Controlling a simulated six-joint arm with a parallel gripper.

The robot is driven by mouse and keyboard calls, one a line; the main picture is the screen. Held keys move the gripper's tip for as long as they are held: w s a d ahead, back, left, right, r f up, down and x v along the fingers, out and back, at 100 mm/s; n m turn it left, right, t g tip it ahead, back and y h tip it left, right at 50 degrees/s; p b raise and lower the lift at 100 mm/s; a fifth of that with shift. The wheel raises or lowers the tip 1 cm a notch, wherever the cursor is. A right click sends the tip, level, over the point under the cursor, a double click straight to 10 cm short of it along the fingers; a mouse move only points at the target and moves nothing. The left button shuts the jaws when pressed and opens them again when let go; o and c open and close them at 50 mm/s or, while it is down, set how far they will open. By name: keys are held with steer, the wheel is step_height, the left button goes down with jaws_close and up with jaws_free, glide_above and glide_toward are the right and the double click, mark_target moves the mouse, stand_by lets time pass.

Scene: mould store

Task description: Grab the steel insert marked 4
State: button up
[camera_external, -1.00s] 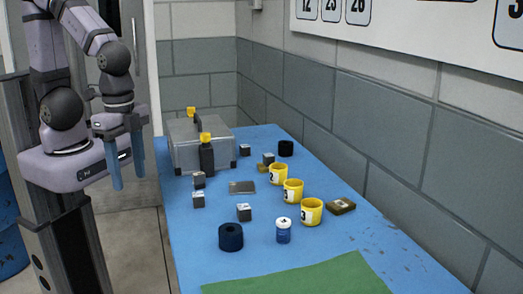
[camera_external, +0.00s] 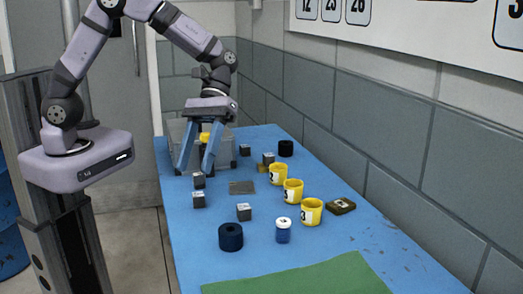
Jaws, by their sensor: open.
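Several small steel cubes with pale labels stand on the blue table: one by my gripper (camera_external: 199,180), one just in front of that (camera_external: 198,200), one nearer the middle (camera_external: 244,212), and two farther back (camera_external: 245,150) (camera_external: 268,158). Their marks are too small to read, so I cannot tell which is 4. My gripper (camera_external: 194,171) is open and empty, its blue fingers pointing down in front of the grey metal case (camera_external: 228,152). The nearest cube lies just below and right of the fingertips in the picture; I cannot tell the height between them.
A flat grey plate (camera_external: 242,187), dark ring (camera_external: 231,237), blue jar (camera_external: 283,232) and black cylinder (camera_external: 286,148) also stand or lie on the table (camera_external: 390,262). A green mat (camera_external: 300,278) lies in front.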

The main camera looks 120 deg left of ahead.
steer(key=w+a+n+t+h, duration=0.25)
steer(key=a+n+t, duration=0.45)
steer(key=a, duration=0.7)
steer(key=n, duration=0.1)
glide_toward(244, 205)
steer(key=shift+w+d+f+g, duration=0.4)
steer(key=shift+w+d+f, duration=0.05)
steer(key=shift+w+d, duration=0.4)
steer(key=shift+f, duration=0.5)
steer(key=shift+p+x, duration=0.5)
steer(key=shift+x, duration=0.65)
steer(key=shift+w+d+p, duration=0.25)
steer(key=shift+d+p, duration=0.15)
steer(key=shift+p, duration=0.05)
steer(key=p+x, duration=0.1)
steer(key=x, duration=0.2)
steer(key=shift+d+p, duration=0.1)
steer(key=shift+p, duration=0.3)
steer(key=shift+w+d+f, duration=0.35)
steer(key=shift+c, duration=0.4)
